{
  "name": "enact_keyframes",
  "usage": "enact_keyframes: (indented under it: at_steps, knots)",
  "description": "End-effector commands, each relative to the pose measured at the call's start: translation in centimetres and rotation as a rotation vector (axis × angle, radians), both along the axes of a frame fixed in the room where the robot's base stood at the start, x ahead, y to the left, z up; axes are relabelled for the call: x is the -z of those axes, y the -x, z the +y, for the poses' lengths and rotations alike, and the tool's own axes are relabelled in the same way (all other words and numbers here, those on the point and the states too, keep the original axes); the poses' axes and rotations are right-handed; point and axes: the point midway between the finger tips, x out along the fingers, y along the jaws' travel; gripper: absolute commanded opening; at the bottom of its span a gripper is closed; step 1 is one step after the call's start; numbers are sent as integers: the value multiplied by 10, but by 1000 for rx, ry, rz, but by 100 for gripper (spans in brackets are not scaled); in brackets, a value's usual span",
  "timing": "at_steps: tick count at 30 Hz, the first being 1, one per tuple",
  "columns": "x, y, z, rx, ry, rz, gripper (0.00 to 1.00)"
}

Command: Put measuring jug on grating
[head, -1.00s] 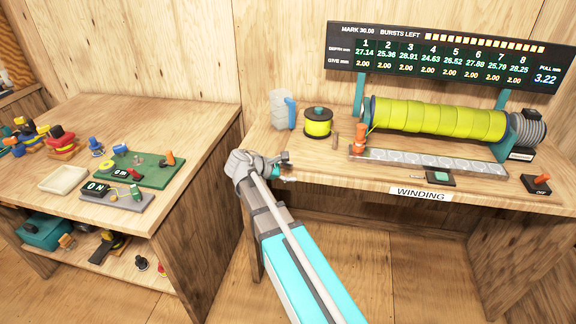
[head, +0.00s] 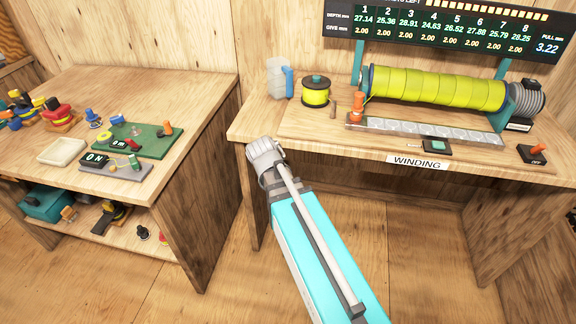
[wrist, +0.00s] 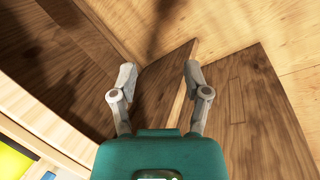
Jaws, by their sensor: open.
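The measuring jug (head: 276,78) is a pale translucent vessel with a blue handle on its right. It stands upright at the back left of the winding bench, beside a small yellow spool. I cannot surely tell which thing is the grating; a pale metal strip with round marks (head: 425,132) lies along the bench in front of the large yellow drum. In the wrist view my gripper (wrist: 160,76) is open and empty, its two fingers apart before wood panels. In the head view its fingers are hidden behind my wrist, near the bench's front left edge.
The winding bench (head: 350,156) carries the yellow spool (head: 316,91), the yellow drum (head: 435,88) and switches at the front right. A second bench (head: 110,85) on the left holds a cream tray (head: 62,150), a green board and small tackle. A gap separates the benches.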

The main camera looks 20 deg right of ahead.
Motion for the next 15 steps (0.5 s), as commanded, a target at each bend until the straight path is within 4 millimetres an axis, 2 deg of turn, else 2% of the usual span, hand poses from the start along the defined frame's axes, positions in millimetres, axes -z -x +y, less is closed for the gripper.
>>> enact_keyframes:
  at_steps: [1, 6, 15]
  knots:
    - [3, 14, 6, 61, -59, -11, 61]
    - [9, 37, 29, 245, -229, -31, 61]
    - [10, 49, 45, 365, -334, -31, 61]
